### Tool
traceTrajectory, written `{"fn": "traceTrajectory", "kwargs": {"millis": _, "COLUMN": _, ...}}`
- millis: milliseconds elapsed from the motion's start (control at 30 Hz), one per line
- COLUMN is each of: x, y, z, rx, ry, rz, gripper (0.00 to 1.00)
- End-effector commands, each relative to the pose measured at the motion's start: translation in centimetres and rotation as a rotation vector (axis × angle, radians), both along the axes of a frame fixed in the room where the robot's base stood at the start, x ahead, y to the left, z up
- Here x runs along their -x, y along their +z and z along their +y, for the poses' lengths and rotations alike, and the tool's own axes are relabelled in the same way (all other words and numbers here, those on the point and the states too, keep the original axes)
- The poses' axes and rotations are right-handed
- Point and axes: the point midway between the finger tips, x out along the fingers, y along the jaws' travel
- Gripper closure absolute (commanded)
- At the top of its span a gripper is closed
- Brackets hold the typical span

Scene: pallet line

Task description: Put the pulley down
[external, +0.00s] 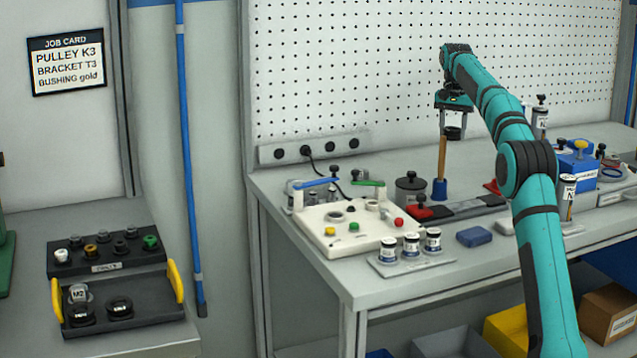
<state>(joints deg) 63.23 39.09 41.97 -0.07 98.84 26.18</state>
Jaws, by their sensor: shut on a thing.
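My gripper (454,112) hangs above the rear part of the workbench, pointing down. A job card (67,64) on the left wall reads PULLEY K3, BRACKET T3, BUSHING gold.
The workbench (395,285) carries a cream fixture (345,229) with coloured buttons, labelled jars (411,246), a dark canister (410,189) and a blue box (577,170). On the left, a black tray with yellow handles (170,318) holds round dark parts. A dark rack (107,253) stands behind it.

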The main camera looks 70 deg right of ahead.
Motion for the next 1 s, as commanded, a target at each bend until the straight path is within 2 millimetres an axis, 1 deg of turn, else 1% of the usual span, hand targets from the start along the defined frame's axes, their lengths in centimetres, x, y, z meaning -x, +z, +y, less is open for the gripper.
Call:
{"fn": "traceTrajectory", "kwargs": {"millis": 100, "x": 0.6, "y": 0.0, "z": -0.4, "rx": 0.000, "ry": -0.010, "rz": 0.000, "gripper": 0.80}}
{"fn": "traceTrajectory", "kwargs": {"millis": 300, "x": 0.7, "y": 0.0, "z": -0.4, "rx": 0.000, "ry": -0.011, "rz": 0.000, "gripper": 0.80}}
{"fn": "traceTrajectory", "kwargs": {"millis": 367, "x": 0.7, "y": -0.3, "z": -0.4, "rx": -0.001, "ry": -0.011, "rz": 0.000, "gripper": 0.80}}
{"fn": "traceTrajectory", "kwargs": {"millis": 467, "x": 0.7, "y": -1.5, "z": -0.3, "rx": -0.002, "ry": -0.011, "rz": 0.001, "gripper": 0.80}}
{"fn": "traceTrajectory", "kwargs": {"millis": 600, "x": 0.7, "y": -3.9, "z": -0.3, "rx": -0.003, "ry": -0.011, "rz": 0.002, "gripper": 0.80}}
{"fn": "traceTrajectory", "kwargs": {"millis": 700, "x": 0.7, "y": -5.1, "z": -0.3, "rx": -0.002, "ry": -0.011, "rz": 0.001, "gripper": 0.80}}
{"fn": "traceTrajectory", "kwargs": {"millis": 867, "x": 0.6, "y": -6.0, "z": -0.4, "rx": 0.000, "ry": -0.011, "rz": 0.000, "gripper": 0.80}}
{"fn": "traceTrajectory", "kwargs": {"millis": 1000, "x": 0.7, "y": -7.3, "z": -0.3, "rx": -0.001, "ry": -0.011, "rz": 0.001, "gripper": 0.80}}
